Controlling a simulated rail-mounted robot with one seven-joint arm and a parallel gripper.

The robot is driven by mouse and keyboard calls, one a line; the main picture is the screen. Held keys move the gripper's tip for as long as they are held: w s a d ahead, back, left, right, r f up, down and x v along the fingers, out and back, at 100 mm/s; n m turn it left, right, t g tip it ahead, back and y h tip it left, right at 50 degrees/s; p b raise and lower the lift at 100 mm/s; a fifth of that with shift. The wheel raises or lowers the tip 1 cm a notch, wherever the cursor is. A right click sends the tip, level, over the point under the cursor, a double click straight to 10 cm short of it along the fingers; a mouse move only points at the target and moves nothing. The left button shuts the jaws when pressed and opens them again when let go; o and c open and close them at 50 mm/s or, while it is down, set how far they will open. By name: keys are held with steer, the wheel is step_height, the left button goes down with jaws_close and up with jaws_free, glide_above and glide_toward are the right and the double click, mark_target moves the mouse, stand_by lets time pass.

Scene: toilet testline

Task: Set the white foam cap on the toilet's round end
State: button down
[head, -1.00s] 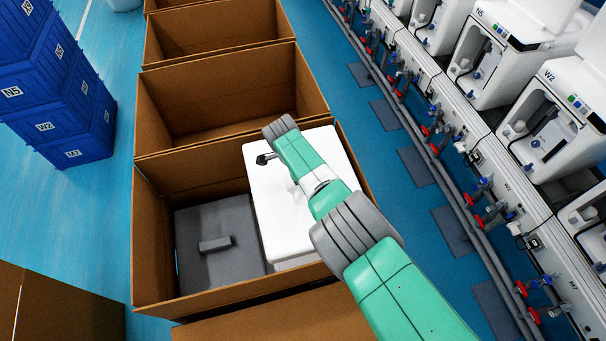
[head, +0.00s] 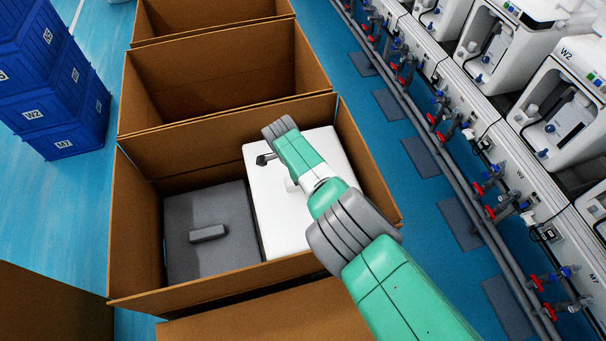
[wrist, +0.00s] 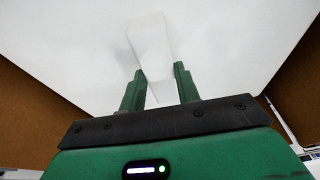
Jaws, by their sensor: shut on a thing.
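The white foam cap (head: 265,210) is a large white block in the right half of an open cardboard box (head: 118,235) in the head view. My gripper (wrist: 159,88) is shut on its raised white grip, seen in the wrist view, with the cap's white face (wrist: 225,45) filling most of the picture. In the head view my own arm covers part of the cap, and my fingertips are hidden. The toilet and its round end are not visible in the box. I cannot tell whether the cap touches anything underneath.
A grey foam block (head: 208,260) with a raised bar lies in the box's left half, beside the cap. More open boxes (head: 228,65) stand behind. Blue crates (head: 50,90) are stacked at left. A test line with pipes and valves (head: 450,130) runs along the right.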

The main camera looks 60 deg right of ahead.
step_height(320, 180, down, 17)
steer(key=b, duration=1.6)
steer(key=shift+f+b, duration=0.4)
steer(key=shift+b, duration=0.05)
